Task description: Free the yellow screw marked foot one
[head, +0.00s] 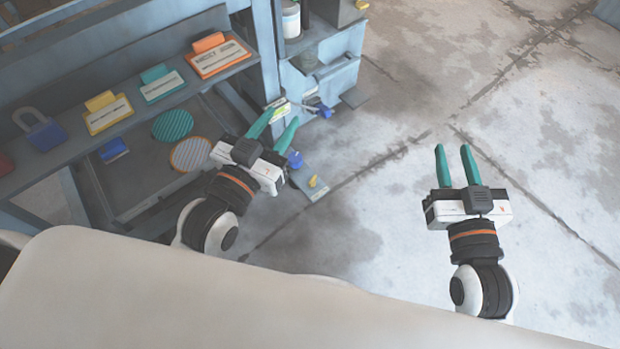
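A small yellow piece (313,181) sits on a grey foot plate (318,194) at floor level, just right of my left gripper's body. It may be the yellow screw; no foot marking is readable at this size. My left gripper (281,115) has its two teal fingers apart and empty, pointing up the picture toward the press frame's lower corner. The yellow piece lies below and right of its fingertips, apart from them. My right gripper (452,149) is open and empty over bare floor, well to the right.
A grey frame holds a shelf with labelled tags, including an orange one (219,56), and a blue padlock (40,131). Striped discs (172,124) lie below. Blue pieces (318,107) sit near the frame's corner. The concrete floor (540,110) at right is clear.

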